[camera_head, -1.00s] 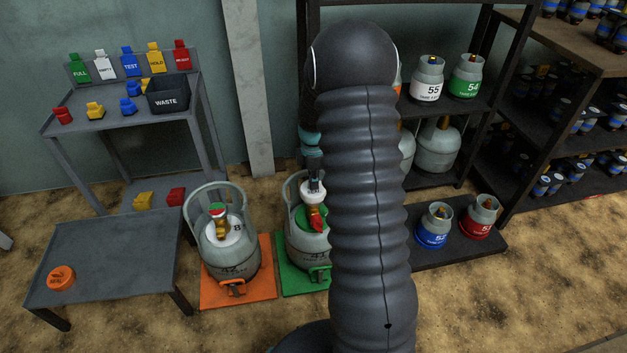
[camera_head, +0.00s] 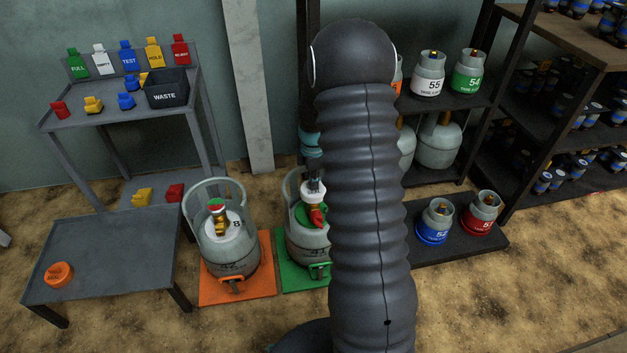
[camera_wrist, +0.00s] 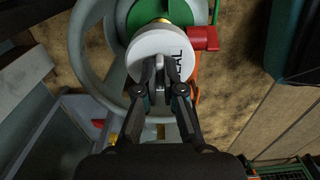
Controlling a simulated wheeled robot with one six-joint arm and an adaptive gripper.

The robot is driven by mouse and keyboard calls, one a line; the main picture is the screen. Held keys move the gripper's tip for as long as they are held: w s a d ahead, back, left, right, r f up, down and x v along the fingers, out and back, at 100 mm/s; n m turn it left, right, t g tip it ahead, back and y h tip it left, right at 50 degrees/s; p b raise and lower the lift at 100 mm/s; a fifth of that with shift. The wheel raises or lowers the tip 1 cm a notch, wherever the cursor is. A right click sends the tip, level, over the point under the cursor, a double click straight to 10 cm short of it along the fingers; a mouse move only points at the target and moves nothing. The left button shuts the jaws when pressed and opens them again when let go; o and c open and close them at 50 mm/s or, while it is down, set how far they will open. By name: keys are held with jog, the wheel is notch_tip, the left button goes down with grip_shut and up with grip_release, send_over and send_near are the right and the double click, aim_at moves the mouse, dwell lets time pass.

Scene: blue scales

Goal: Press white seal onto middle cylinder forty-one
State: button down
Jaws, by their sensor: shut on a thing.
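The grey cylinder forty-one (camera_head: 304,238) stands on a green mat, partly hidden by my arm. It has a round collar, a green top disc and a red valve handle (camera_head: 318,215). My gripper (camera_head: 315,184) is shut on the white seal (camera_head: 314,197), inside the collar and over the valve. In the wrist view, my fingertips (camera_wrist: 161,76) hold the round white seal (camera_wrist: 158,44) by its raised grip. A little brass (camera_wrist: 163,20) shows at its far edge, beside the red handle (camera_wrist: 203,38). I cannot tell whether the seal is fully seated.
An orange seal (camera_head: 59,273) lies on the low grey table (camera_head: 110,262). A tag bench with a waste bin (camera_head: 167,88) stands behind. Shelves with cylinders fill the right.

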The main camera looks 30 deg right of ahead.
jog(key=shift+f, duration=0.5)
jog(key=c, duration=1.2)
grip_release()
jog(key=shift+r, duration=0.1)
notch_tip(320, 180, up, 12)
jog(key=s+a+r+m+t, duration=0.2)
jog(key=s+a+r+m, duration=0.3)
jog(key=s, duration=0.4)
jog(key=s+a+r+m+t+p, duration=0.1)
jog(key=s+a+r+m, duration=0.4)
jog(key=s, duration=0.4)
jog(key=s+a+r+m+t+p, duration=0.1)
jog(key=s+a+r+m, duration=0.3)
jog(key=s, duration=0.6)
jog(key=shift+a+r+m+t, duration=0.2)
jog(key=shift+a+r+t, duration=0.2)
jog(key=shift+a+r, duration=0.45)
jog(key=shift+a+r+m+t, duration=0.2)
jog(key=shift+a+r+t, duration=0.3)
jog(key=shift+r, duration=0.5)
